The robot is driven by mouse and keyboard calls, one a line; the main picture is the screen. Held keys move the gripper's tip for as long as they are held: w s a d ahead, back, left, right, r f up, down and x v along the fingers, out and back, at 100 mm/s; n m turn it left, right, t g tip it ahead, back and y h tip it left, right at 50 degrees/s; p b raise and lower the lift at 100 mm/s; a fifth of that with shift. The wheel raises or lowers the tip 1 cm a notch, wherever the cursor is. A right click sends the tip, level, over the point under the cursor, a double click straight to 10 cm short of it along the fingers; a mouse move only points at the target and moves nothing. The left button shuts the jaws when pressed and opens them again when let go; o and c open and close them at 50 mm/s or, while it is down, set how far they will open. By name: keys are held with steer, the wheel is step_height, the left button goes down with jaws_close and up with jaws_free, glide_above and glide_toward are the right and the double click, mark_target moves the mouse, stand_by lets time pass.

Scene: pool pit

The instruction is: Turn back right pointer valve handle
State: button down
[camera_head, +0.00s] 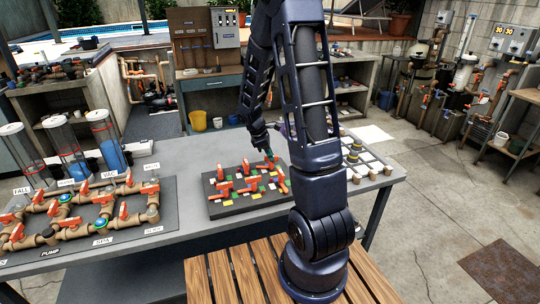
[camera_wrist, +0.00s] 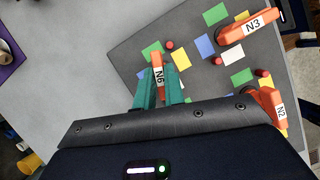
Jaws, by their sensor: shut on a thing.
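The dark board (camera_head: 228,208) lies on the grey table and carries several orange pointer valve handles. My gripper (camera_head: 267,155) reaches down at its back right part. In the wrist view the teal fingers of my gripper (camera_wrist: 160,86) stand on either side of an orange handle labelled N6 (camera_wrist: 157,68) and are shut on it. Its lower end is hidden between the fingers and the wrist. Handle N3 (camera_wrist: 240,28) and handle N2 (camera_wrist: 268,103) stand apart, to the right in the wrist view.
Coloured tiles and small red knobs lie around the handles, with a green tile (camera_wrist: 215,14) near N3. A pipe board (camera_head: 150,185) with orange valves sits at the left of the table. A rack with knobs (camera_head: 368,158) stands to the right. Bare tabletop (camera_head: 185,165) separates the boards.

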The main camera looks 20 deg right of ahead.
steer(key=m+g, duration=0.1)
steer(key=m, duration=0.2)
steer(key=m+g+y, duration=0.1)
steer(key=m, duration=0.3)
steer(key=shift+w+d+y, duration=0.15)
steer(key=shift+w+y, duration=0.05)
steer(key=shift+y, duration=0.1)
steer(key=m+y, duration=0.1)
steer(key=m, duration=0.2)
steer(key=m+g+y, duration=0.1)
steer(key=m, duration=0.3)
steer(key=shift+d, duration=0.15)
steer(key=shift+y, duration=0.3)
steer(key=c, duration=1.5)
jaws_free()
steer(key=v, duration=1)
steer(key=shift+w+r, duration=0.25)
steer(key=shift+r, duration=0.1)
